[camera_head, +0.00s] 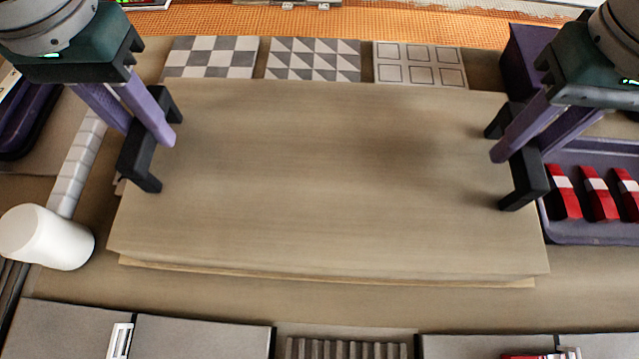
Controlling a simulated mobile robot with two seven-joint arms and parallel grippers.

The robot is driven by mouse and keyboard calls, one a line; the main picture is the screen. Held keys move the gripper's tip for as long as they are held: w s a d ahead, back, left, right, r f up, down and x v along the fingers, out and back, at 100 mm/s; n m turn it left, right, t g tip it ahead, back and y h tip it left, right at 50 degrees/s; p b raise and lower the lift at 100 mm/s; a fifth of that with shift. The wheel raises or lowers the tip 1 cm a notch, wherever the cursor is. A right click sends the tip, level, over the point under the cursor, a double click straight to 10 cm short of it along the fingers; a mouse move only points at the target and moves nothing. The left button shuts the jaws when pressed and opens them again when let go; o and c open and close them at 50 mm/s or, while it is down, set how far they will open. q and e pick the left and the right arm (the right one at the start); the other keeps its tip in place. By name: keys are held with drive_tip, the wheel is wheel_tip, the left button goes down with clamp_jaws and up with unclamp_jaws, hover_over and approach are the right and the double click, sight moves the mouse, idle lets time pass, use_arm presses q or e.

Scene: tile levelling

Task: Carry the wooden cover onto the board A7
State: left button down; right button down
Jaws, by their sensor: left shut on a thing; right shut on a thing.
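The wooden cover (325,180) is a wide, pale brown slab in the middle of the view, with a black handle near each short end. My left gripper (148,132) is shut on the left black handle (138,160). My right gripper (513,150) is shut on the right black handle (528,182). A thin, lighter wooden edge (330,277) shows just below the cover's near side; I cannot tell whether it is a board or part of the cover. No A7 label shows, and what lies under the cover is hidden.
Three patterned tiles, one being the checkered tile (212,57), lie behind the cover. A white mallet (48,237) lies at left. A purple tray (590,230) with red-and-white pieces is at right. Grey panels (200,340) line the front.

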use_arm(q)
drive_tip(key=c, duration=0.7)
unclamp_jaws()
use_arm(e)
drive_tip(key=c, duration=0.7)
unclamp_jaws()
drive_tip(key=shift+r, duration=0.15)
use_arm(q)
wheel_tip(320, 180, up, 12)
drive_tip(key=shift+f, duration=0.1)
use_arm(e)
wheel_tip(320, 180, up, 12)
drive_tip(key=shift+f, duration=0.15)
